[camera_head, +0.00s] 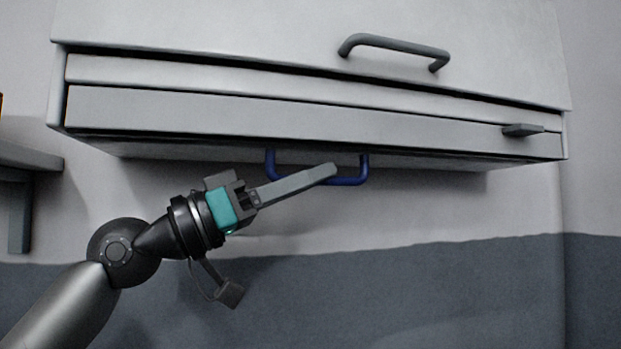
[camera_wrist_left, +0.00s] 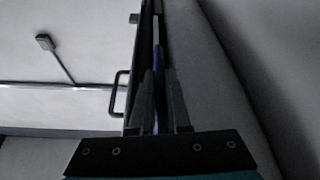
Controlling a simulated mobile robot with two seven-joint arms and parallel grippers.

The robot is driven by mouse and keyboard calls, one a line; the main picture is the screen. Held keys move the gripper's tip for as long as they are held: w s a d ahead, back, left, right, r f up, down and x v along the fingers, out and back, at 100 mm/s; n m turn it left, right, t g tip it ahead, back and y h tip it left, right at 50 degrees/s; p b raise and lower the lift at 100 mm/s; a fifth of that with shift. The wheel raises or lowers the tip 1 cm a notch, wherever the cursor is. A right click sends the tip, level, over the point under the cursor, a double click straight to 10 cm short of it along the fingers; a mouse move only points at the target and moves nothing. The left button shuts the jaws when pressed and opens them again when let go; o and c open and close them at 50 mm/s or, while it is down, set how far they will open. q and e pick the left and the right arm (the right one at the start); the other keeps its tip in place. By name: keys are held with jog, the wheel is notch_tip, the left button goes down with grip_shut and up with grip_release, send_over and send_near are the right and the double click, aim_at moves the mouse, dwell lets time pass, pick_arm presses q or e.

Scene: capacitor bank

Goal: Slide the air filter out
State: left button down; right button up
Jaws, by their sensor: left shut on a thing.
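A blue U-shaped handle (camera_head: 348,181) hangs below the underside of the grey cabinet (camera_head: 250,116). The air filter's body cannot be made out; the blue handle is the only part that may belong to it. My left gripper (camera_head: 328,172) reaches in from the left, its long grey fingers across the handle's lower bar, and is shut on it. In the left wrist view, the fingers (camera_wrist_left: 159,90) stand on both sides of the blue handle (camera_wrist_left: 157,58). My right gripper is in neither view.
The cabinet front has a dark grey bar handle (camera_head: 395,48) at the top and a small grey latch (camera_head: 522,130) at the lower right. A grey shelf (camera_head: 25,160) juts in at the left edge. The space below the cabinet is open in front of a white and dark grey wall (camera_head: 440,290).

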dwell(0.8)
pick_arm(q)
notch_tip(320, 180, down, 19)
jog(key=b, duration=1.5)
jog(key=shift+f, duration=0.1)
jog(key=c, duration=0.9)
grip_release()
jog(key=shift+b+v, duration=2.55)
jog(key=shift+v, duration=5.05)
